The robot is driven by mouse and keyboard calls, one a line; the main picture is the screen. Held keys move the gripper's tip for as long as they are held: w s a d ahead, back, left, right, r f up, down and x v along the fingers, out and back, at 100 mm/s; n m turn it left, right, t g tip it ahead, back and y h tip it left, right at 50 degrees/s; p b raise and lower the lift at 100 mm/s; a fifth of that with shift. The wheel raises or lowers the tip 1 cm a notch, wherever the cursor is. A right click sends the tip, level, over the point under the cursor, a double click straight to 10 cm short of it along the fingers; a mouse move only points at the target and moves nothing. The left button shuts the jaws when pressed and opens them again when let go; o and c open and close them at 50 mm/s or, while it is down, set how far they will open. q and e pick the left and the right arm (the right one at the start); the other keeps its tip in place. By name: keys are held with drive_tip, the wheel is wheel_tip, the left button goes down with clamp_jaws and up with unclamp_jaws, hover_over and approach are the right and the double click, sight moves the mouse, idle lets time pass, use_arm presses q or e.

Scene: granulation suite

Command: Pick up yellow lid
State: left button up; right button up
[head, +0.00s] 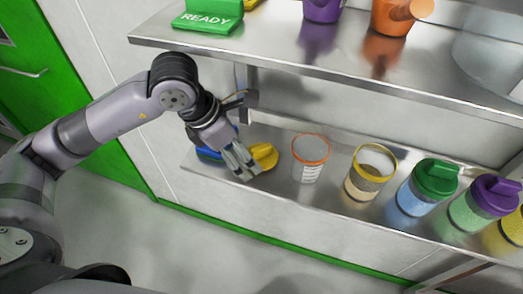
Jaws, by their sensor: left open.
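The yellow lid (265,156) lies on the lower metal shelf, towards its left end. My left gripper (243,172) is directly in front of and over the lid's left side, and its fingers hide part of it. The gripper is open, fingers pointing down towards the shelf; I cannot tell whether they touch the lid. A blue lid (209,154) is partly hidden behind the gripper, to the left of the yellow one. My right gripper is not in view.
On the lower shelf (330,200), to the right, stand an orange-rimmed clear container (310,160), an open yellow-rimmed jar (370,173), and jars with green (435,178) and purple lids (495,190). The upper shelf (290,55) overhangs behind, with a green READY sign (207,20).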

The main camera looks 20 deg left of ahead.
sight(260, 148)
use_arm(q)
drive_tip(key=shift+w+d, duration=0.3)
drive_tip(key=shift+d, duration=0.05)
drive_tip(key=shift+w+d+r+p, duration=0.2)
drive_tip(key=shift+w+d+p, duration=0.4)
drive_tip(key=shift+w+d, duration=0.3)
drive_tip(key=x, duration=0.2)
drive_tip(key=shift+w+d+f, duration=0.2)
drive_tip(key=shift+w+d, duration=0.05)
drive_tip(key=shift+d, duration=0.05)
drive_tip(key=shift+w+f, duration=0.1)
drive_tip(key=shift+f, duration=0.4)
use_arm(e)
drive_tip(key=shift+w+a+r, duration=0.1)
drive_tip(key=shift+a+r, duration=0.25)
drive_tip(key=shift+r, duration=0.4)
use_arm(q)
drive_tip(key=shift+c, duration=0.3)
drive_tip(key=shift+d, duration=0.1)
drive_tip(key=shift+c, duration=1.3)
drive_tip(key=c, duration=0.8)
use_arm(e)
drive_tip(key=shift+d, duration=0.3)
